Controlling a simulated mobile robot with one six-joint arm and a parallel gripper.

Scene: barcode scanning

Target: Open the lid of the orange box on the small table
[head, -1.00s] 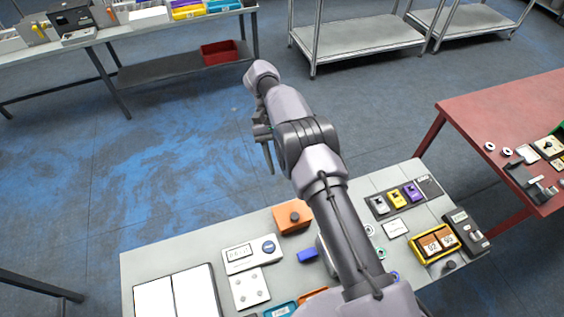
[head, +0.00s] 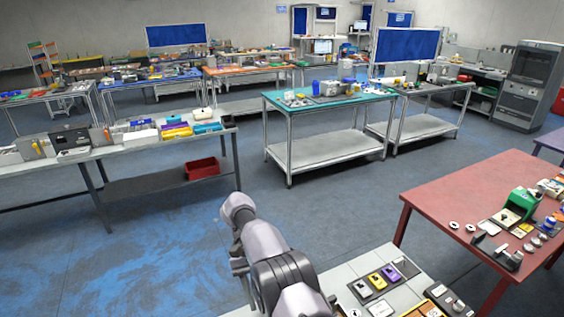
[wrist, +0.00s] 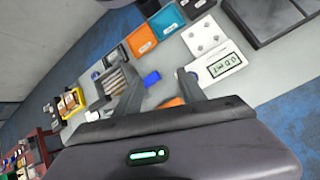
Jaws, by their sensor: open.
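The orange box (wrist: 172,102) shows only in part in the wrist view, low in the picture just above my gripper's body, between the bases of the fingers. Its lid and knob cannot be made out there. My gripper (wrist: 160,72) is open, its two fingers spread apart over the small table, with nothing held between them. In the head view only a corner of the small table (head: 408,294) shows at the bottom, and the orange box is out of view.
In the wrist view a white display device (wrist: 218,68), a blue block (wrist: 151,78) and an orange tray (wrist: 142,38) lie near the fingers. In the head view a red table (head: 430,190) stands at right and open blue floor lies at left.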

